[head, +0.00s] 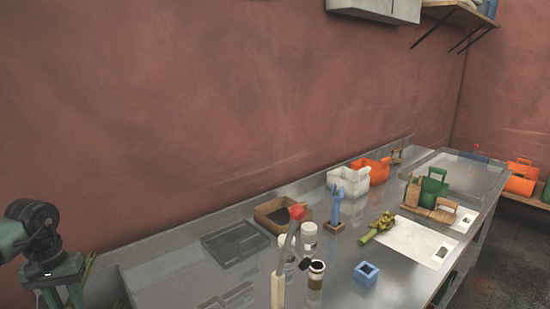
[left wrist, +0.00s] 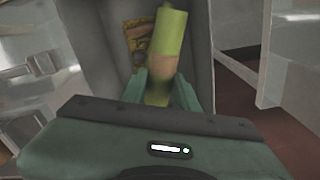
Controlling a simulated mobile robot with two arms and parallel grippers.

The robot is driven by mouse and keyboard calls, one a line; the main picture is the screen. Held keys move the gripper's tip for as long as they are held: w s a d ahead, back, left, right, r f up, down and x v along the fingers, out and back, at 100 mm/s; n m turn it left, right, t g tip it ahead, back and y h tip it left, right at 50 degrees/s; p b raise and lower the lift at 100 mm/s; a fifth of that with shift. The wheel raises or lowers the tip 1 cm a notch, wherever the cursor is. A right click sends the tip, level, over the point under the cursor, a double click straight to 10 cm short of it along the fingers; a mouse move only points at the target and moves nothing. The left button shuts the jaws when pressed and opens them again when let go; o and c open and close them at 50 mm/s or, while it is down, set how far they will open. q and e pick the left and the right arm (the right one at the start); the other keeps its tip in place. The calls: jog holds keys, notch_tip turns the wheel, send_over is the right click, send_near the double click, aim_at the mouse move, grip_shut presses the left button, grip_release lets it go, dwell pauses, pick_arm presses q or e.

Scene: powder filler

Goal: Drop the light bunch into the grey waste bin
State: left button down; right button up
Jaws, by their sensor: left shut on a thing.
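In the left wrist view my left gripper (left wrist: 160,86) is shut on a light green bunch (left wrist: 171,30), a pale stalk-like thing with a tan band. The bunch points away from the gripper, over a grey open box that looks like the waste bin (left wrist: 199,50). Something yellow and brown (left wrist: 136,38) shows inside the bin. In the head view my left arm is at the left edge; its fingertips and the bin cannot be made out there. My right gripper is out of view.
A metal bench (head: 190,262) runs across the head view. On it are an olive-green bunch (head: 378,226), a brown tray (head: 268,221), a white container (head: 346,186), a blue block (head: 365,278) and several jars. A pale upright panel (left wrist: 276,55) stands right of the bin.

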pick_arm(q)
jog(key=shift+s+r, duration=0.1)
jog(key=c, duration=1.1)
grip_release()
jog(key=shift+o, duration=0.5)
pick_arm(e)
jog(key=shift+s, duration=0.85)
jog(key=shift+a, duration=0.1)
pick_arm(q)
jog(key=shift+r, duration=0.15)
notch_tip(320, 180, up, 6)
jog(key=shift+r+b, duration=0.15)
jog(key=shift+b, duration=0.95)
jog(key=shift+r, duration=0.55)
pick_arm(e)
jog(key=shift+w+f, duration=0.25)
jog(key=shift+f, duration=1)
